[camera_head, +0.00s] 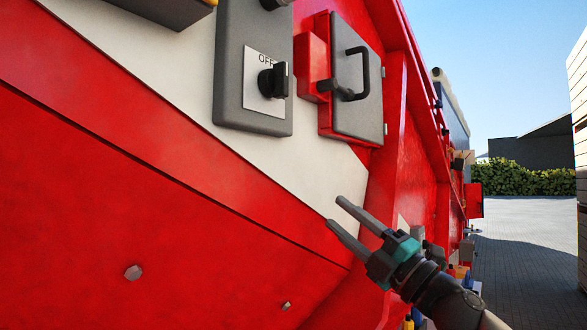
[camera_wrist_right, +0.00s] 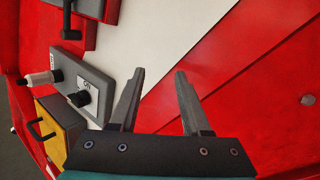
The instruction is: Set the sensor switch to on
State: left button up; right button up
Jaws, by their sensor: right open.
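The sensor switch (camera_head: 273,80) is a black rotary knob on a white plate marked "OFF" at its top. The plate sits on a grey panel (camera_head: 228,85) fixed to the red and white machine wall. The switch also shows in the right wrist view (camera_wrist_right: 79,98), left of the fingers, with small lettering too small to read surely. My right gripper (camera_head: 334,211) is open and empty, below and right of the switch and apart from it. Its two fingers also show in the wrist view (camera_wrist_right: 160,72). My left gripper is not in view.
A grey door with a black handle (camera_head: 358,75) on a red box is right of the switch panel. A white and black knob (camera_wrist_right: 40,78) sticks out by the panel in the wrist view. Paved ground (camera_head: 525,225) lies open at the right, beside a pale stack (camera_head: 578,130).

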jog(key=s+a+r+n+g+y, duration=0.25)
jog(key=s+r+n+g, duration=0.25)
jog(key=r+n, duration=0.3)
jog(key=n+g+h+p, duration=0.1)
jog(key=n+h, duration=0.5)
jog(key=n, duration=0.4)
send_near(287, 68)
jog(key=p+x, duration=0.4)
jog(key=x, duration=0.5)
jog(key=shift+w+a+r, duration=0.1)
jog(key=shift+a+r, duration=0.05)
jog(key=shift+a, duration=0.05)
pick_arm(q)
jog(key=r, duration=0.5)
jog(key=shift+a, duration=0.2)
pick_arm(e)
jog(key=c, duration=0.7)
grip_shut()
